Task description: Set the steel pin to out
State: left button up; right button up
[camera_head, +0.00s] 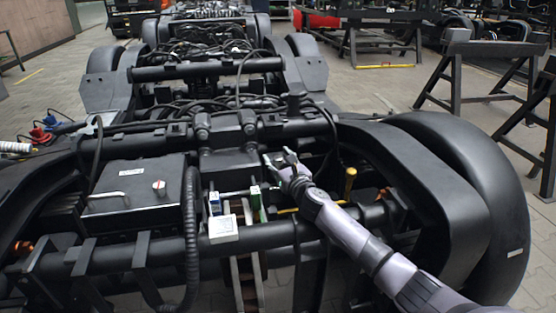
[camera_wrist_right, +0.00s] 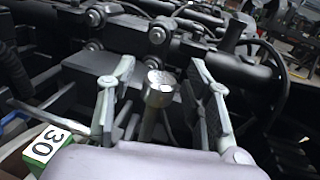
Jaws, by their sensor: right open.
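The steel pin (camera_wrist_right: 158,90) shows in the right wrist view as an upright metal cylinder with a wider, shiny round head. It stands between the two fingers of my right gripper (camera_wrist_right: 160,95), which is open with a gap on either side of the pin. In the head view my right gripper (camera_head: 279,163) reaches in from the lower right over the middle of the near bogie (camera_head: 170,140). I cannot make out the pin clearly in the head view. My left gripper is not in view.
A green block marked 30 (camera_wrist_right: 45,148) is close to the gripper's left. A white box (camera_head: 222,229) sits on the near beam. A black case (camera_head: 133,188) with a red-and-white knob is at left. A yellow-topped lever (camera_head: 350,180) stands right of my gripper. Cables surround the bogie's middle.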

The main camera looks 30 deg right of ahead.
jog(key=shift+c, duration=0.3)
grip_shut()
dwell(0.5)
